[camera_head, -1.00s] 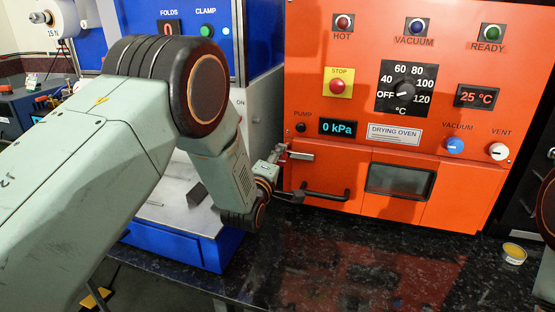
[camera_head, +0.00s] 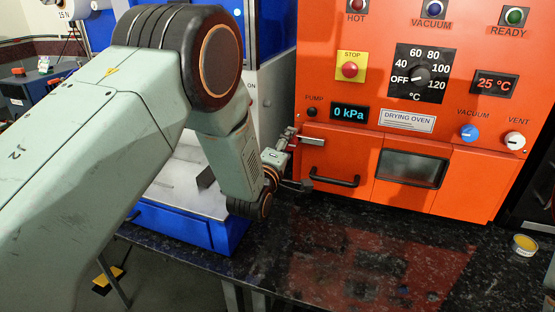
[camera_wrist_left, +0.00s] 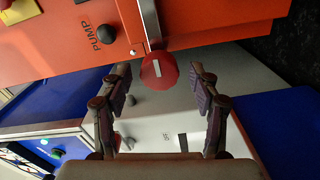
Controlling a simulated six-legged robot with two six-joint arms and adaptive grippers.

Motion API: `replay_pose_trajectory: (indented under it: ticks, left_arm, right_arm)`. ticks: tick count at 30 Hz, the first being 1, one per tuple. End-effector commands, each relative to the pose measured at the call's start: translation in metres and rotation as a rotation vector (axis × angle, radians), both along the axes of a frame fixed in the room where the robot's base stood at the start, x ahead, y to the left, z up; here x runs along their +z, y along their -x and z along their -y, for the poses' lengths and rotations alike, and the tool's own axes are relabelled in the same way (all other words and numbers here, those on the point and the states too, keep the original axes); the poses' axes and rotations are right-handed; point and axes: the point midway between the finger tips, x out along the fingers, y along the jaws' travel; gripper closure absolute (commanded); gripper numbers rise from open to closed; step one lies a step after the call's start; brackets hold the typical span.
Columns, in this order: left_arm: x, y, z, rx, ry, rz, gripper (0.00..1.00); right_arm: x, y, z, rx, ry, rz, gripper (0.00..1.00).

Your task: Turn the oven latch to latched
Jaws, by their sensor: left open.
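The oven latch shows in the head view as a short silver lever (camera_head: 313,141) at the left edge of the orange drying oven (camera_head: 345,207), lying about level. In the left wrist view, its metal bar (camera_wrist_left: 150,22) ends at a round red knob (camera_wrist_left: 158,72) with a white mark. My left gripper (camera_head: 293,162) is open beside the oven's left edge, close to the latch. In the left wrist view, its fingertips (camera_wrist_left: 159,76) stand on either side of the red knob with visible gaps. The gripper partly hides the latch area in the head view.
A black door handle (camera_head: 335,180) sits below the latch. The blue and white machine (camera_head: 180,230) stands close on the left. A small yellow-topped tin (camera_head: 524,245) is at the right on the dark counter (camera_head: 270,265), whose front middle is clear.

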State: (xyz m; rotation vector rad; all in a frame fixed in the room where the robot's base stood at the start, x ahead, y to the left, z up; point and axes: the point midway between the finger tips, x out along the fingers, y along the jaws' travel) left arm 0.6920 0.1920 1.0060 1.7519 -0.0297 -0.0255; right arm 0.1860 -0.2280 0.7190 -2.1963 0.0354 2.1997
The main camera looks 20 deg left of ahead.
Motion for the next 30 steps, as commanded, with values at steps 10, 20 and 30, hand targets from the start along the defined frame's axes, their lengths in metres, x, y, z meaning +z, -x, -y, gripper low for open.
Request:
replay_pose_trajectory:
  ticks: [10, 20, 30]
  left_arm:
    - [0.0, 0.06, -0.002, -0.001, -0.001, -0.001, 0.39]
    - [0.001, 0.098, -0.003, -0.002, 0.0, 0.003, 0.39]
    - [0.001, 0.102, -0.003, -0.001, 0.0, 0.003, 0.39]
  right_arm:
    - [0.0, 0.0, 0.0, 0.0, 0.0, 0.0, 0.54]
    - [0.0, 0.0, 0.0, 0.0, 0.0, 0.0, 0.54]
    - [0.0, 0.0, 0.0, 0.0, 0.0, 0.0, 0.54]
